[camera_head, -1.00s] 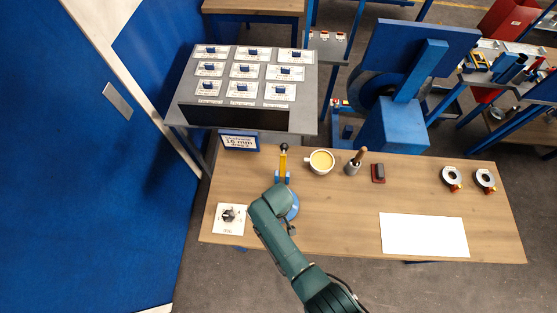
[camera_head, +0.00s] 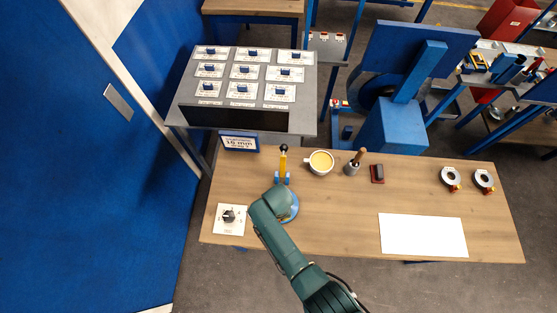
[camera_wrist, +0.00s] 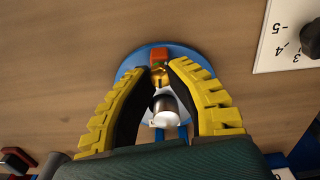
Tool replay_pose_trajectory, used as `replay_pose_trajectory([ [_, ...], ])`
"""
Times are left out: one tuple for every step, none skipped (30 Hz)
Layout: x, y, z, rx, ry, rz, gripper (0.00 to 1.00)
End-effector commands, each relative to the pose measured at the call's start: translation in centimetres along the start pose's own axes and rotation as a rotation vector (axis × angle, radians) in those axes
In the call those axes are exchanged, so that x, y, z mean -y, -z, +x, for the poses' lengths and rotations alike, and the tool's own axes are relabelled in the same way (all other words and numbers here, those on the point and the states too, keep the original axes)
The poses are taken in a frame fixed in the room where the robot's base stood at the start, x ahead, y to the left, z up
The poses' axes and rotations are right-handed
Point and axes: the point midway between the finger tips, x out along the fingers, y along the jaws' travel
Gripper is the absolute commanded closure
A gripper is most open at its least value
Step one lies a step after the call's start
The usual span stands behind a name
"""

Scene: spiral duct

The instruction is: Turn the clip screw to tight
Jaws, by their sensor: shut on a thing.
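In the wrist view, a small brass-coloured screw (camera_wrist: 160,77) with an orange-red block (camera_wrist: 158,57) beside it sits over a round blue base (camera_wrist: 130,66). I take the brass part to be the clip screw. My gripper (camera_wrist: 162,70) has its two yellow-and-black fingers closed in around it, with the tips at its sides. A silvery cylinder (camera_wrist: 164,110) shows between the fingers, nearer to my palm. In the head view the blue base (camera_head: 292,208) is partly covered by my wrist, and the screw and fingertips are hidden.
A yellow upright piece with a black knob (camera_head: 283,160) stands just behind the base. A cup (camera_head: 320,162), a pot with a wooden handle (camera_head: 352,167), a dial plate (camera_head: 230,219), a white sheet (camera_head: 423,235) and two ring clips (camera_head: 451,177) (camera_head: 484,181) lie on the table.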

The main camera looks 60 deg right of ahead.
Motion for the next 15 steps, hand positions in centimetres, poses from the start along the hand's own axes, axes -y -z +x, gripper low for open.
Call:
replay_pose_trajectory([
  [-0.03, -0.03, 0.03, 0.001, -0.001, 0.008, 1.0],
  [-0.03, -0.03, 0.03, 0.001, -0.001, 0.012, 1.0],
  [-0.03, -0.03, 0.03, 0.001, -0.001, 0.018, 1.0],
  [-0.03, -0.03, 0.03, 0.001, -0.001, 0.021, 1.0],
  [-0.03, -0.04, 0.04, 0.001, -0.001, 0.023, 1.0],
  [-0.03, -0.04, 0.04, 0.001, -0.001, 0.025, 1.0],
  [-0.03, -0.04, 0.04, 0.001, -0.001, 0.026, 1.0],
  [-0.03, -0.04, 0.04, 0.001, -0.001, 0.027, 1.0],
  [-0.03, -0.04, 0.04, 0.001, -0.001, 0.028, 1.0],
  [-0.03, -0.04, 0.04, 0.001, -0.001, 0.028, 1.0],
  [-0.03, -0.04, 0.04, 0.001, -0.001, 0.029, 1.0],
  [-0.03, -0.04, 0.05, 0.001, -0.001, 0.029, 1.0],
  [-0.03, -0.05, 0.05, 0.001, -0.001, 0.029, 1.0],
  [-0.03, -0.05, 0.05, 0.001, -0.001, 0.029, 1.0],
  [-0.03, -0.05, 0.05, 0.001, -0.001, 0.028, 1.0],
])
